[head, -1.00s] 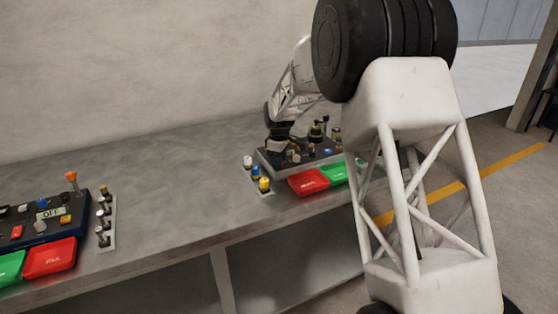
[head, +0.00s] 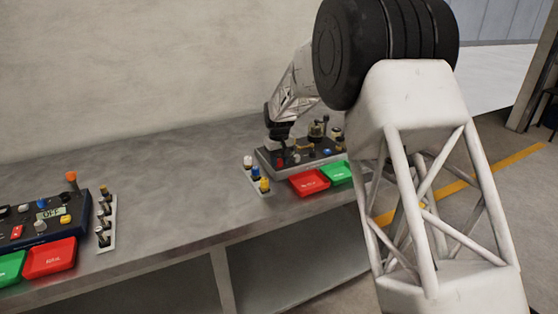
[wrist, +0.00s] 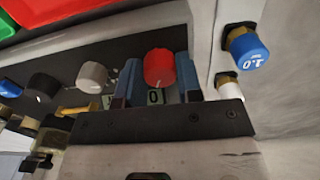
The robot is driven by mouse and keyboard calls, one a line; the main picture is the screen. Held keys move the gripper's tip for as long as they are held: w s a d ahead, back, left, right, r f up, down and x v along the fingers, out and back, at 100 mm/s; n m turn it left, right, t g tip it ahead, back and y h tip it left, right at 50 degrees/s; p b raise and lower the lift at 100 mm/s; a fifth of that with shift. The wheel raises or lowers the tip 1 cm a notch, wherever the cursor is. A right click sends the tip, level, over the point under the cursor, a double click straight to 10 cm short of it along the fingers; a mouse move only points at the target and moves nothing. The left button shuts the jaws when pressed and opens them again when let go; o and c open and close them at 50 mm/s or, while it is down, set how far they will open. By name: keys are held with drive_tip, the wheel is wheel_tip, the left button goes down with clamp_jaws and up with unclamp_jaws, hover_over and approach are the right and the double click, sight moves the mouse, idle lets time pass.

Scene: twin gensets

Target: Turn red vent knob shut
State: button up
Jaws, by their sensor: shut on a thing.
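The red vent knob (wrist: 159,68) stands on a dark panel face (wrist: 115,60) and shows between my two blue fingers in the wrist view. My gripper (wrist: 158,82) is shut on this knob, with one finger on each side of it. In the head view my gripper (head: 279,150) points down over the left part of the right-hand panel (head: 310,165), where the knob and fingertips are too small to make out clearly.
A grey knob (wrist: 92,75) and a black knob (wrist: 43,87) stand left of my fingers. A blue knob (wrist: 248,48) stands to the right on a separate strip. Red (head: 309,182) and green (head: 338,173) trays front this panel.

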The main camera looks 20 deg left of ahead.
sight(279, 160)
drive_tip(key=m, duration=0.4)
drive_tip(key=shift+m, duration=0.3)
drive_tip(key=m, duration=0.4)
drive_tip(key=shift+r, duration=0.1)
drive_tip(key=o, duration=0.9)
drive_tip(key=shift+o, duration=0.2)
drive_tip(key=shift+r, duration=3.85)
